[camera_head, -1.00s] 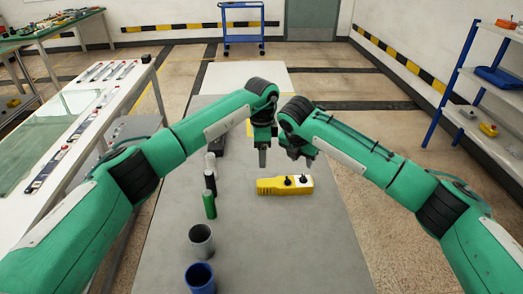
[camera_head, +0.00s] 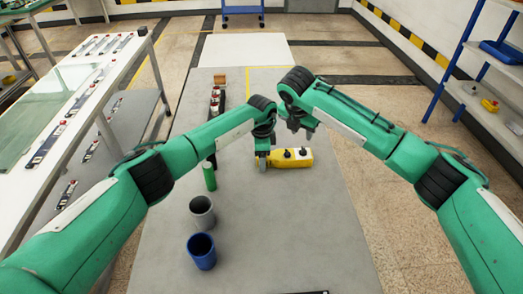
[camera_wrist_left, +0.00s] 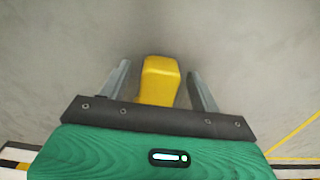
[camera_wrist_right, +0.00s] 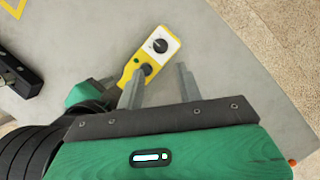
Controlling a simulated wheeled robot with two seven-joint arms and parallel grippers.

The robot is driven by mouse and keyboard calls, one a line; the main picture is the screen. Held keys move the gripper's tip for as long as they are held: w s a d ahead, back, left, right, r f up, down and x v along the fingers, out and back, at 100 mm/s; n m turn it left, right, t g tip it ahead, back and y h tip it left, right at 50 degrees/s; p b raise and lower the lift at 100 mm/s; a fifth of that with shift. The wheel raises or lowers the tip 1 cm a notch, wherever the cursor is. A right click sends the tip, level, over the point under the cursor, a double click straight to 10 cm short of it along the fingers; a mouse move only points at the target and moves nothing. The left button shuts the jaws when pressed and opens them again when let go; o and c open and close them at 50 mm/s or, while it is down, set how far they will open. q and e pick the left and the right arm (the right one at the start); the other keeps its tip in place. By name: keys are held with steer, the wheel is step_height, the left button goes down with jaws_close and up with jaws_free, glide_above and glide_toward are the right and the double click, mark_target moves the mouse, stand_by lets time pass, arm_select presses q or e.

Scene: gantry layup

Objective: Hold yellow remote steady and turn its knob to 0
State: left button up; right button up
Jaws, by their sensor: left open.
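The yellow remote (camera_head: 280,165) lies flat on the grey table, its long side running left to right in the head view. Its right part has a white panel with a black knob (camera_wrist_right: 160,45); a second dark control (camera_wrist_right: 146,69) sits nearer the middle. My left gripper (camera_wrist_left: 160,85) is open at the remote's plain left end, with that end between its fingers and gaps on both sides. My right gripper (camera_wrist_right: 161,84) is open and empty, above the table near the remote. The knob's setting is too small to read.
A green cylinder (camera_head: 209,177), a grey cup (camera_head: 202,212) and a blue cup (camera_head: 201,252) stand left of the remote. A dark rack with bottles (camera_head: 216,98) is farther back. The table right of the remote is clear.

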mark_target(304, 152)
arm_select(q)
steer(key=shift+c, duration=0.2)
